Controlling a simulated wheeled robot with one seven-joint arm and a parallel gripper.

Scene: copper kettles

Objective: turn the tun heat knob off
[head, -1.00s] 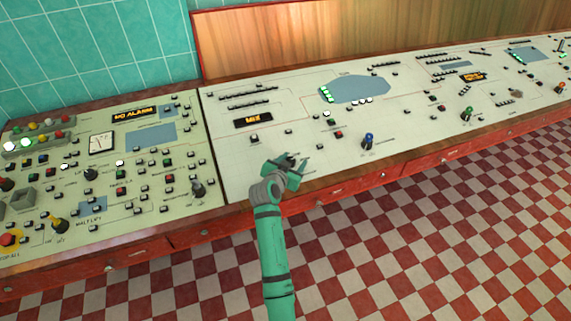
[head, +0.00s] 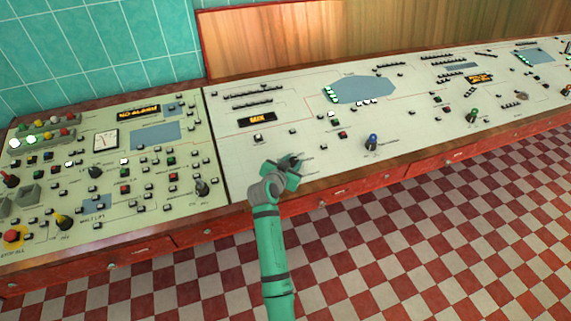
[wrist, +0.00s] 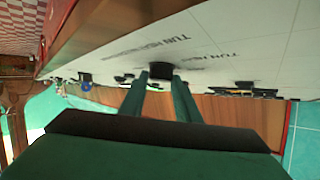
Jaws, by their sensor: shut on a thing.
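My gripper (head: 293,161) is at the front of the pale console panel (head: 235,165), near its wooden edge. In the wrist view my gripper (wrist: 160,76) has its two green fingers shut on a small black knob (wrist: 160,70), one on each side of it. Printed labels beginning with "TUN" stand on the panel beside the knob, which fits the tun heat knob. In the head view the fingers mostly hide the knob, and I cannot read which way it points.
Red drawers (head: 150,246) run below the wooden edge.

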